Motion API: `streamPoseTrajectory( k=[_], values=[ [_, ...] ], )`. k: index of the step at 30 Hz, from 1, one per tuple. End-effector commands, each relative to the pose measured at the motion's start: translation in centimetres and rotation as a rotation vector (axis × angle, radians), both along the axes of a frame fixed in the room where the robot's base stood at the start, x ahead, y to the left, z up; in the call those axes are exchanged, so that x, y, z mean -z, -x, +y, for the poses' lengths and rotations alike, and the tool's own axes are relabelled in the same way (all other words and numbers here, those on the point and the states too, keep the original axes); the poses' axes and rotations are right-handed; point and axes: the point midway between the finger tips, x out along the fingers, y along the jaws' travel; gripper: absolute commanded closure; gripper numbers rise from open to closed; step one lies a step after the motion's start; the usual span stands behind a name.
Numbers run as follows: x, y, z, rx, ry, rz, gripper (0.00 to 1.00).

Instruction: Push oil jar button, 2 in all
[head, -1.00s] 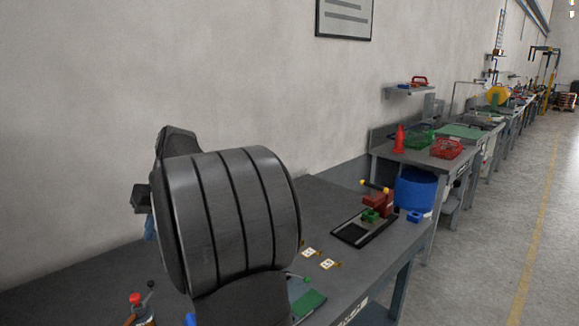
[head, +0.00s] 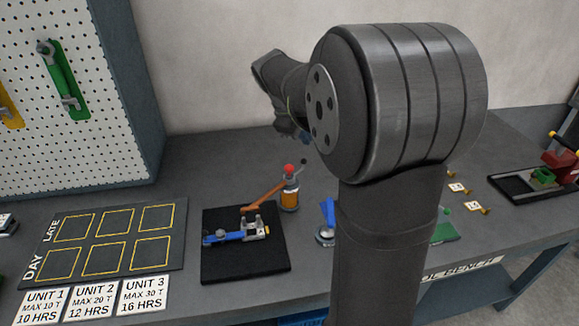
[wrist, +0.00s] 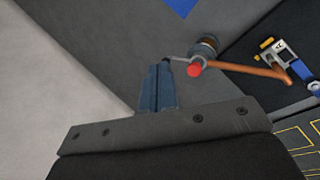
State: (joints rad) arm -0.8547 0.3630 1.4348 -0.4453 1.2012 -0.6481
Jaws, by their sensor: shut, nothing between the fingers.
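The oil jar (head: 289,198) stands upright on the bench, with an amber body, a red button (head: 289,169) on top and a dark-tipped spout. In the wrist view the jar (wrist: 207,46) and its red button (wrist: 194,69) are just right of my fingertips. My gripper (wrist: 158,68) is shut and empty, its blue fingers together. In the head view my gripper (head: 304,137) is partly hidden behind my arm, above and behind the jar. I see no contact with the button.
A black mat (head: 245,268) with a blue clamp and a copper-coloured bar lies left of the jar. A marked board (head: 185,225) and unit cards lie further left. A small blue-topped item (head: 327,222) stands right of the mat. A pegboard (head: 100,100) rises at the back left.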

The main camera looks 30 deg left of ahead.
Motion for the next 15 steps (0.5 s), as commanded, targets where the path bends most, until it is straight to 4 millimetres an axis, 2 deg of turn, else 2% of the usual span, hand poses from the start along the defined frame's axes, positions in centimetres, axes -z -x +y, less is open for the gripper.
streamPoseTrajectory(
  k=[3, 7, 15],
  values=[
    [-0.1, 0.6, 1.7, -0.185, 0.116, -0.105, 1.0],
    [-0.5, 1.0, 3.2, -0.343, 0.216, -0.198, 1.0],
    [-1.0, 1.5, 4.8, -0.483, 0.307, -0.282, 1.0]
  ],
)
